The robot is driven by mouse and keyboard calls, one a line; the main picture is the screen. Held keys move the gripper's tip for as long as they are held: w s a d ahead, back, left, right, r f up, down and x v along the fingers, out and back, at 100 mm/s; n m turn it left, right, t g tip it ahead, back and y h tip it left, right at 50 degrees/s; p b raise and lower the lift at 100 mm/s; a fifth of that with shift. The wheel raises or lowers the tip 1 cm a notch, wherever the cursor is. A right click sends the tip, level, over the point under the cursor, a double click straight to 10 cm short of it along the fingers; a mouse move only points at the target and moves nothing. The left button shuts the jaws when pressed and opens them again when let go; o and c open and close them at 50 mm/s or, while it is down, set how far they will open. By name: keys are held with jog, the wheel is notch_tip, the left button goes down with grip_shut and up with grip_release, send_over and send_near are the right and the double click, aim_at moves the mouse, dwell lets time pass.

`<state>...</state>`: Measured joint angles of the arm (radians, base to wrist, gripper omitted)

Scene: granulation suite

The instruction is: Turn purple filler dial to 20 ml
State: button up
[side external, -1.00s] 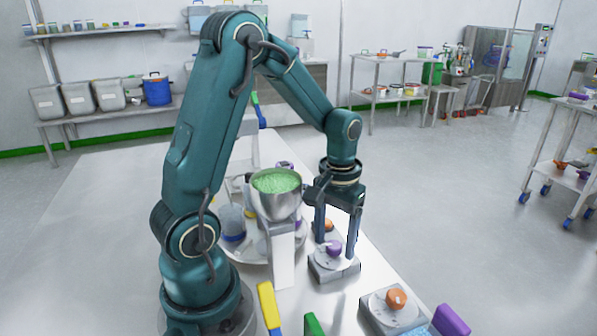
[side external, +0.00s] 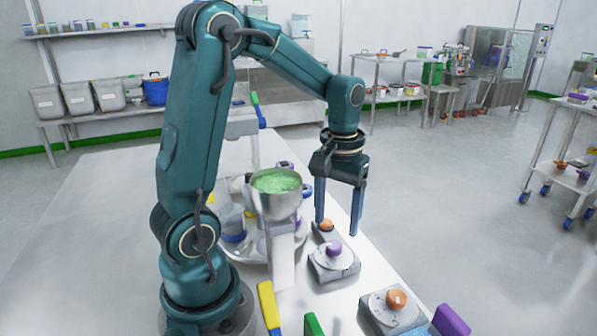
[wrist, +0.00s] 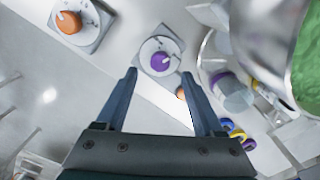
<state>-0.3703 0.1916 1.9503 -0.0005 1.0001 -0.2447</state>
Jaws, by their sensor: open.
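The purple filler dial (side external: 334,249) sits on a round pale plate on a grey square base (side external: 345,274) near the table's right edge. In the wrist view the purple dial (wrist: 160,61) shows just beyond the fingertips, roughly centred between them. Its scale marks are too small to read, so I cannot tell its setting. My gripper (side external: 337,230) is open and empty, pointing down. Its fingers are above and behind the purple dial and clear of it. In the wrist view my gripper (wrist: 159,76) shows both fingers well apart.
An orange dial (side external: 396,299) stands on a similar base nearer the camera. Another orange dial (side external: 326,226) is just behind the purple one, close to the fingers. A metal hopper with green granules (side external: 276,181) stands left of the gripper. Floor is open to the right.

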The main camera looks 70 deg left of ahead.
aim_at(334, 245)
jog(key=shift+n, duration=1.1)
jog(key=shift+f, duration=2.55)
